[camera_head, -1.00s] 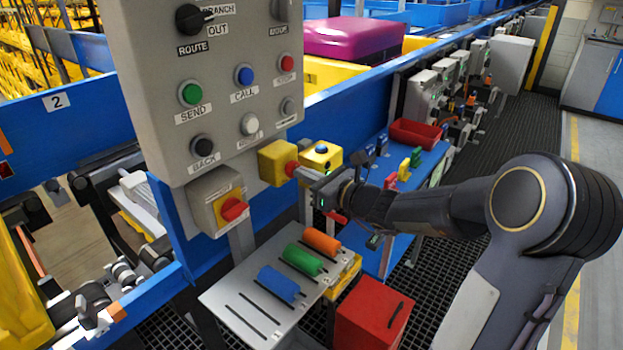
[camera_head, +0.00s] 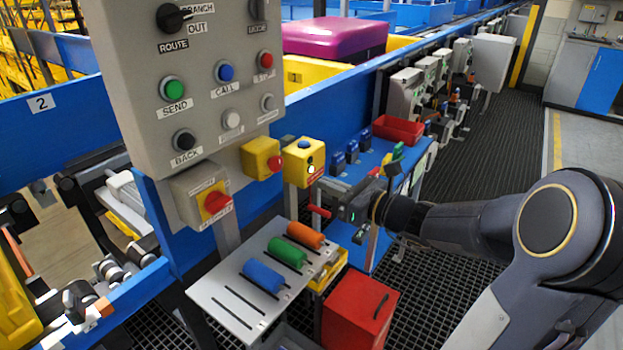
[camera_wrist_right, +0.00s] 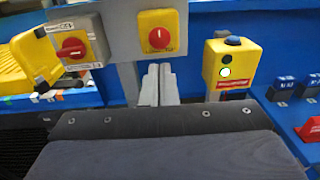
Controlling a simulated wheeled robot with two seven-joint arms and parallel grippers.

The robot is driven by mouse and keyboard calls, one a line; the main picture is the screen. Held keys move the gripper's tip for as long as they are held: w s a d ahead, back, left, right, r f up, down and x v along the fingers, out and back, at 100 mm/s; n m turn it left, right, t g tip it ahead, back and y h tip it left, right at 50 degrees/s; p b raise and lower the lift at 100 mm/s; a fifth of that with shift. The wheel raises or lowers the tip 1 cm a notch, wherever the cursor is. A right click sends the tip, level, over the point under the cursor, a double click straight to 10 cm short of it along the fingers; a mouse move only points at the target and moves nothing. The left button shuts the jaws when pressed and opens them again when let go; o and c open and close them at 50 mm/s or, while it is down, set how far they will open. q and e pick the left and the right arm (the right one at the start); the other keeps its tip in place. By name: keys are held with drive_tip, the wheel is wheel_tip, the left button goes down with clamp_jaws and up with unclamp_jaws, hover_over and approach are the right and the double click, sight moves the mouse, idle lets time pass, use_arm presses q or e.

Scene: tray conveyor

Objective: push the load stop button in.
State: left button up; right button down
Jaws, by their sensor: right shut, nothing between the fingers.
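A yellow box (camera_head: 257,155) with a red round button (camera_head: 275,163) hangs below the grey control panel; I take this as the load stop button, though its label is too small to read. The button (camera_wrist_right: 159,37) faces me in the wrist view; how far it is pressed in cannot be told. My right gripper (camera_head: 327,187) is in front of the box, to the right of it in the head view, apart from the button and empty. In the wrist view its fingertips (camera_wrist_right: 159,70) are together just below the button. My left gripper is not in view.
A rotary red switch (camera_head: 216,201) is to the left. Below are a grey slotted plate (camera_head: 215,290) with coloured cylinders and a red box (camera_head: 355,310).

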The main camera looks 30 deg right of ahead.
drive_tip(key=shift+v, duration=1.15)
drive_tip(key=s+a+r+n+g+y+p, duration=0.1)
drive_tip(key=s+a+n+g+y+p, duration=0.1)
drive_tip(key=s+a+n+g, duration=0.35)
drive_tip(key=s+a+r+n+g+y+p, duration=0.1)
drive_tip(key=s+a+n+g+p, duration=0.15)
drive_tip(key=s+a+n, duration=0.6)
drive_tip(key=s+a+f+n+g+h+p, duration=0.1)
drive_tip(key=s+f+n+h, duration=0.3)
drive_tip(key=n, duration=1.2)
drive_tip(key=shift+s+f+g+h+p, duration=0.2)
drive_tip(key=shift+s+g+h+p, duration=0.65)
drive_tip(key=shift+s, duration=0.65)
